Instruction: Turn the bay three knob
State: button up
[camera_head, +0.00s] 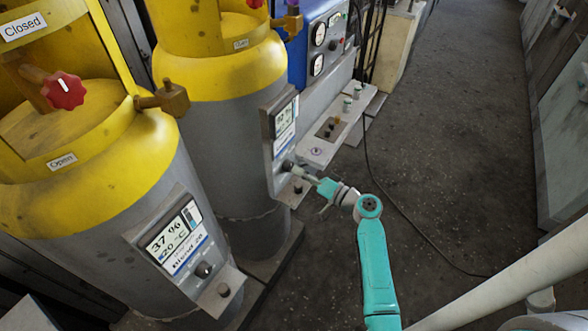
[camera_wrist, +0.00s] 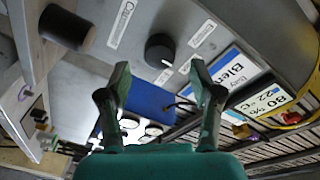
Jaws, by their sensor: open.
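A round black knob (camera_wrist: 160,49) with a pale pointer mark sits on a grey panel between small printed labels, beside a display (camera_wrist: 262,88) reading 80 % and 22 °C. The bay number on it is too blurred to read. My gripper (camera_wrist: 160,72) is open and empty, its two fingertips spread to either side of the knob's lower edge in the wrist view; contact cannot be told. In the head view my gripper (camera_head: 299,172) is at the panel of the second cylinder, by its knob (camera_head: 288,165), which it partly hides.
A thicker black post (camera_wrist: 66,28) juts from the panel's ledge near my gripper. The nearer cylinder (camera_head: 100,205) has its own display (camera_head: 175,245) and knob (camera_head: 204,269). A blue gauge box (camera_head: 318,45) stands behind. Floor at right is open, crossed by a cable (camera_head: 400,208).

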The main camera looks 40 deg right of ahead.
aim_at(291, 167)
jog(key=shift+x, duration=1.7)
jog(key=c, duration=1.1)
jog(key=shift+c, duration=0.2)
jog(key=shift+m, duration=0.4)
jog(key=m, duration=0.5)
jog(key=shift+g, duration=0.3)
jog(key=m, duration=0.5)
jog(key=shift+m+g+y, duration=0.3)
